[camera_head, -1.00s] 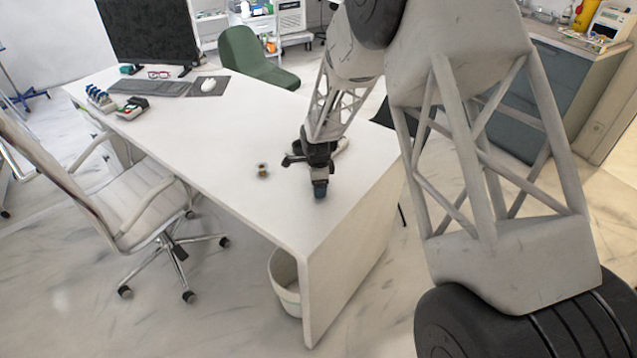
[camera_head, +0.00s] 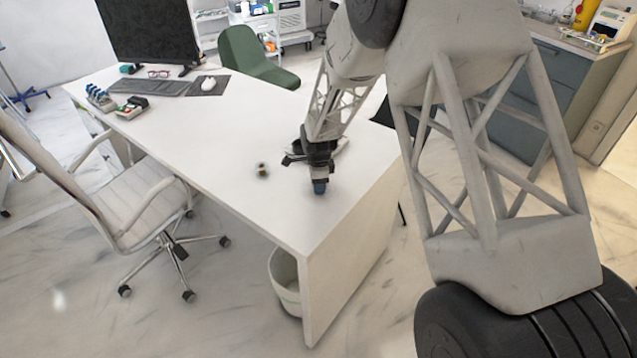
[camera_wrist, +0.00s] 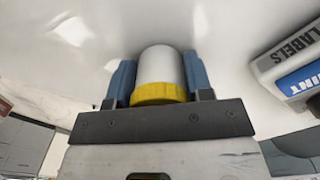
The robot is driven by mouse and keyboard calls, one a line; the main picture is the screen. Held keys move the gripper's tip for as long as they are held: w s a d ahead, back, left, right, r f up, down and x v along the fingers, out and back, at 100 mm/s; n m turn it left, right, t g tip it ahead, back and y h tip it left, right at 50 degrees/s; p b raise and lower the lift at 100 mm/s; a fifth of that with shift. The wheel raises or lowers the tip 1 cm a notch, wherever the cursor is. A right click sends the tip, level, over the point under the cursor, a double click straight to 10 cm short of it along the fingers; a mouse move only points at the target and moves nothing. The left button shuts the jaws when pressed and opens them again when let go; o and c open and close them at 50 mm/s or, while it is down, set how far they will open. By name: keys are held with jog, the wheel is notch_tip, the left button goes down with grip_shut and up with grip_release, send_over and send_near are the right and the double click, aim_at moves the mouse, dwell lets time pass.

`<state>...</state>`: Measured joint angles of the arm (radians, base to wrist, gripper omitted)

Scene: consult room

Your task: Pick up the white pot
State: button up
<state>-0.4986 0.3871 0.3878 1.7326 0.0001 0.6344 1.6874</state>
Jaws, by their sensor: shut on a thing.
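The white pot (camera_wrist: 160,66) is a white cylinder with a yellow band or lid at the end nearer the wrist. In the wrist view it sits between the two blue fingers of my gripper (camera_wrist: 158,80), which is shut on it. In the head view my gripper (camera_head: 319,187) points down over the near right end of the white desk (camera_head: 225,125). The pot is hidden there by the fingers, and I cannot tell how far it is above the desk top.
A small brownish item (camera_head: 262,170) lies on the desk left of my gripper. A box marked LABELS (camera_wrist: 292,60) shows at the right of the wrist view. A monitor (camera_head: 148,32) and keyboard (camera_head: 150,87) occupy the far end. The desk middle is clear.

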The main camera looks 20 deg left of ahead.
jog(key=shift+r, duration=0.15)
jog(key=shift+r, duration=0.55)
notch_tip(320, 180, up, 2)
jog(key=s+d, duration=0.2)
jog(key=s, duration=0.2)
jog(key=s+d+r, duration=0.1)
jog(key=s+d, duration=0.2)
jog(key=s, duration=0.2)
jog(key=s+d, duration=0.2)
jog(key=s, duration=0.3)
jog(key=shift+s+d+r, duration=0.1)
jog(key=shift+d+r, duration=0.15)
jog(key=shift+a, duration=0.1)
jog(key=w+a+r, duration=0.1)
jog(key=w+a, duration=0.5)
jog(key=w, duration=0.4)
jog(key=w+a+r, duration=0.1)
jog(key=w+a, duration=0.5)
jog(key=w, duration=0.4)
jog(key=w+a+r, duration=0.2)
jog(key=w+a, duration=0.4)
jog(key=w, duration=0.5)
jog(key=shift+a, duration=0.2)
jog(key=shift+s+f, duration=0.1)
jog(key=shift+f, duration=0.05)
